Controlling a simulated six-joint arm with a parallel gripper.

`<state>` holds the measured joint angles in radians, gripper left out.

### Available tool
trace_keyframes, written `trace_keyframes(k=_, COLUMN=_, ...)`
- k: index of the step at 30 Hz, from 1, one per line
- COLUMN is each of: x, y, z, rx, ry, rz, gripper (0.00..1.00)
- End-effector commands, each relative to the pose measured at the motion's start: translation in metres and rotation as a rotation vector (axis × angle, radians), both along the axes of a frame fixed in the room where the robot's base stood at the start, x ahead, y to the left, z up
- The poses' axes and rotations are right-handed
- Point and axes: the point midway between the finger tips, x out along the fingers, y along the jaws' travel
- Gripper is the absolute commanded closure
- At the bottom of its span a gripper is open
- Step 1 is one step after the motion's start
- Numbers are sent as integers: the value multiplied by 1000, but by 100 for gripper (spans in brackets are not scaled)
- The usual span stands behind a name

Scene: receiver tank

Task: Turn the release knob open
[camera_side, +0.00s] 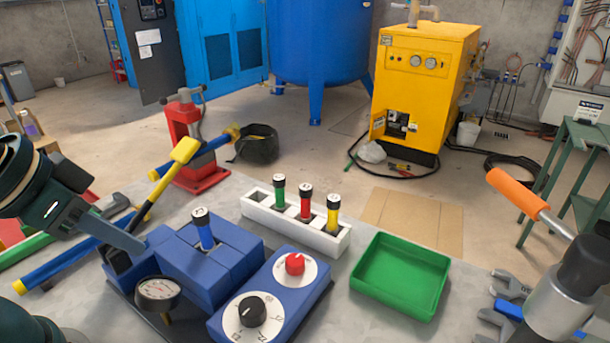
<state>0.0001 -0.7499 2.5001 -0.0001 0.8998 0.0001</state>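A blue control box (287,321) sits on the grey bench at the front centre. Its near white dial carries a black knob (252,310) with a white pointer line. Its far white dial carries a red knob (295,264). The dial markings are too small to read, so I cannot tell which knob is the release knob. My gripper (128,242) is at the left, beside the blue block and clear of both knobs. Its fingers are seen edge-on, and their gap is hidden.
A blue block (215,275) with an upright blue cylinder (203,229), a pressure gauge (158,291) and a yellow-ended lever (185,150) stand left of the box. A white rack (325,242) with three coloured cylinders is behind. A green tray (400,276) and tools lie right.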

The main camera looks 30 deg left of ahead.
Motion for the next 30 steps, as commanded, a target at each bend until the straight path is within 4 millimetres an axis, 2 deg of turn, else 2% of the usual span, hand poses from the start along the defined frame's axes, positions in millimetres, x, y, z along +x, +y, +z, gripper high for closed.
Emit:
trace_keyframes(k=1, x=0, y=0, z=0, rx=2, ry=0, rz=-4, gripper=73)
trace_keyframes(k=4, x=-2, y=0, z=-1, rx=24, ry=10, rz=-44, gripper=35)
trace_keyframes(k=5, x=-2, y=0, z=0, rx=35, ry=12, rz=-66, gripper=31)
trace_keyframes(k=11, x=20, y=-2, z=37, rx=149, ry=-2, rz=-288, gripper=31)
trace_keyframes(k=18, x=66, y=-17, z=65, rx=267, ry=63, rz=-605, gripper=31)
trace_keyframes(k=24, x=110, y=-40, z=65, rx=339, ry=133, rz=-871, gripper=31)
trace_keyframes(k=30, x=148, y=-71, z=41, rx=380, ry=209, rz=-1104, gripper=31)
